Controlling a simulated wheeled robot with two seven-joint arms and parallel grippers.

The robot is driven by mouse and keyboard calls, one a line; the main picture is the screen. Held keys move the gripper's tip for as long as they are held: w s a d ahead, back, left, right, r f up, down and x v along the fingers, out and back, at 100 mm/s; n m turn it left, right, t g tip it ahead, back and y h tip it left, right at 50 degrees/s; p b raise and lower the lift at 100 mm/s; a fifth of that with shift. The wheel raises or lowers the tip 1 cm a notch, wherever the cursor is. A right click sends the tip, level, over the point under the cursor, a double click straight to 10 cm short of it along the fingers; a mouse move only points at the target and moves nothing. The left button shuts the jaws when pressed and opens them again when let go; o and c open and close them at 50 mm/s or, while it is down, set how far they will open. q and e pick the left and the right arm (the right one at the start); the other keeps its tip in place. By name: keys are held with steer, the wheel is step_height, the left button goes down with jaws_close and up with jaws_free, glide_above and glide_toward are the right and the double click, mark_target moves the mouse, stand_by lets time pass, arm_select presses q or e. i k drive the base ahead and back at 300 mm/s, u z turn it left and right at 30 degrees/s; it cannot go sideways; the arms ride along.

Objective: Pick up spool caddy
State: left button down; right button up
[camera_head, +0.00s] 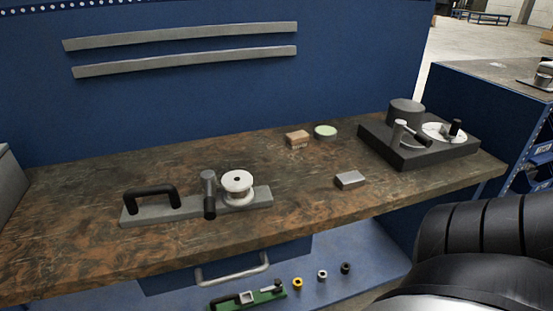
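The spool caddy looks to be the long grey base (225,208) lying near the front edge of the workbench, left of the middle. A black arched handle (151,198) stands on its left end. A white spool (237,187) sits upright toward its right end. A grey post with a dark knob (208,194) stands between them. Neither of my grippers shows in the head view.
The brown workbench (110,250) also holds a black device (420,140) at right, a small grey box (350,180), a tan block (297,138) and a round green-topped tin (325,131). A blue panel (350,60) rises behind. Below are a drawer handle (232,273) and a green tool (248,296).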

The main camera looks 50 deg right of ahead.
mark_target(134, 214)
steer(key=z, duration=0.5)
steer(key=i, duration=0.4)
steer(key=z, duration=0.5)
steer(key=k, duration=0.45)
steer(key=i, duration=0.5)
